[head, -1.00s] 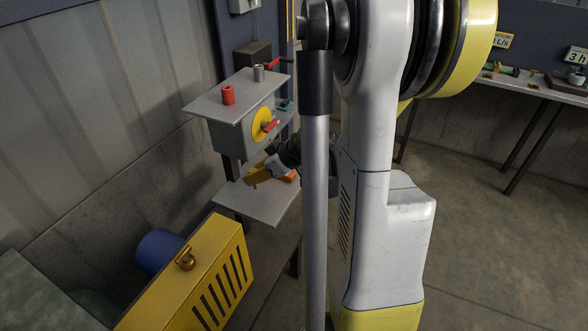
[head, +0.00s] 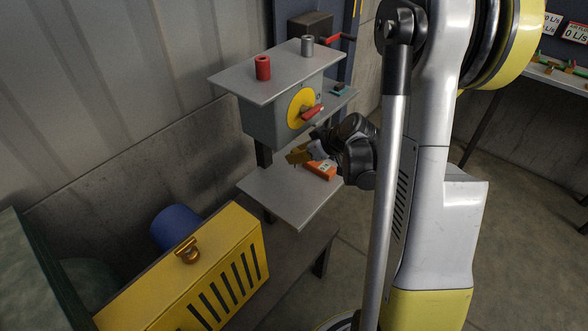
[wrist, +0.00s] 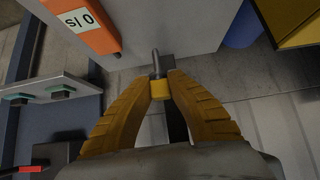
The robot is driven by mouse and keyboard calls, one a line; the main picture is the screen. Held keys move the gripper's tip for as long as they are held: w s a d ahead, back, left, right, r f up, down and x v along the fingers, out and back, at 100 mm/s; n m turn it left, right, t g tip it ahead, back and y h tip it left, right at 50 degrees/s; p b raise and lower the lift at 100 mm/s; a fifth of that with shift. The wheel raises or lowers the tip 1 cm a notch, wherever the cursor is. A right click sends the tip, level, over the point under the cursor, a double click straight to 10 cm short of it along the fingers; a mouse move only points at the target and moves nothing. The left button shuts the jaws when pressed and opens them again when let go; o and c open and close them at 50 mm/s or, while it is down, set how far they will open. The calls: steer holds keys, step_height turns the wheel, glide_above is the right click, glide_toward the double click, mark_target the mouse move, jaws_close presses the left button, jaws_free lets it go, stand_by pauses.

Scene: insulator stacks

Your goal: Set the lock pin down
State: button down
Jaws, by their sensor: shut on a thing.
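My gripper (head: 297,156), with yellow ridged fingers, is shut on the lock pin. The wrist view shows the pin's metal shaft (wrist: 156,61) sticking out past the fingertips (wrist: 160,86), with a yellow part between them. In the head view the pin is too small to make out. The gripper is over the back part of a grey shelf (head: 272,200), below the switch box. In the wrist view the pin's tip overlaps the edge of the shelf (wrist: 180,30). I cannot tell its height above the shelf.
An orange labelled block (head: 321,171) lies on the shelf beside the gripper. Above is a grey box (head: 262,122) with a yellow disc and red handle (head: 312,112). A yellow slotted cabinet (head: 215,270) and blue cylinder (head: 177,226) are at lower left. The shelf's front is clear.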

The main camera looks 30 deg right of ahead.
steer(key=shift+x, duration=0.8)
steer(key=shift+w+f+b, duration=0.1)
steer(key=shift+f+b, duration=1.05)
steer(key=shift+f, duration=0.65)
steer(key=shift+f, duration=0.2)
steer(key=c, duration=1.4)
jaws_free()
steer(key=shift+d, duration=0.1)
steer(key=shift+r, duration=0.2)
